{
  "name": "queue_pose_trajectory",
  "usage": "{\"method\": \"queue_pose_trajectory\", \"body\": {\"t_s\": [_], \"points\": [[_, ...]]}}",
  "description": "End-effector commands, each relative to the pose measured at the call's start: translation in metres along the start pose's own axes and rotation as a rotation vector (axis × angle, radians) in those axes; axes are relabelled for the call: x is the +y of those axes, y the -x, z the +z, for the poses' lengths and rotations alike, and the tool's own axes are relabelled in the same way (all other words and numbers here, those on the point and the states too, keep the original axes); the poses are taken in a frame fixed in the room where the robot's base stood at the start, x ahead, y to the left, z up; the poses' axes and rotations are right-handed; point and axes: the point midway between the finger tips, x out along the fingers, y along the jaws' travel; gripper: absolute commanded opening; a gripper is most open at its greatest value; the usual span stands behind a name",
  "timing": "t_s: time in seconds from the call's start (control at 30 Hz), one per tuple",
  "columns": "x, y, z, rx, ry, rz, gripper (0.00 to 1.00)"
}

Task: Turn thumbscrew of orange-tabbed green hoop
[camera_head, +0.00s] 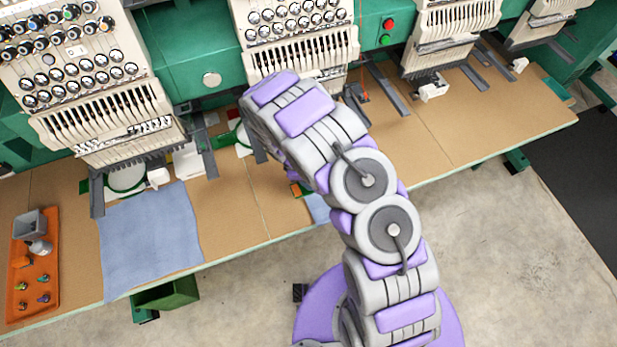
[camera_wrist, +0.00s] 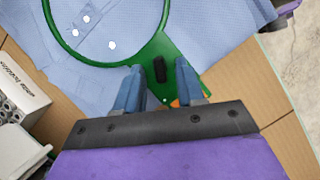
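In the wrist view a green hoop (camera_wrist: 165,30) lies over light blue cloth, with a dark thumbscrew (camera_wrist: 160,69) on its widened green end. A bit of orange (camera_wrist: 176,103) shows at that end, partly hidden by my gripper. My gripper (camera_wrist: 158,80) has its two blue fingers apart, one on each side of the thumbscrew, with a gap visible between them. Whether either finger touches the thumbscrew I cannot tell. In the head view my arm covers most of this hoop; only a small orange tab (camera_head: 296,190) shows beside the arm.
Embroidery machine heads (camera_head: 90,80) line the back of the brown table (camera_head: 440,130). An orange tray (camera_head: 45,275) with small parts stands at the far left. The table's right part is mostly clear.

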Motion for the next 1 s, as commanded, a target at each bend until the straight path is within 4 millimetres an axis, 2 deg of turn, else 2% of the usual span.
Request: {"method": "queue_pose_trajectory", "body": {"t_s": [0.17,0.27,0.8,1.0], "points": [[0.0,0.004,0.0,0.0,0.0,0.001,0.38],[0.0,0.014,0.0,0.0,-0.001,0.001,0.38],[0.002,0.129,-0.003,0.003,0.001,0.005,0.38],[0.002,0.16,-0.002,0.002,0.0,0.002,0.38]]}}
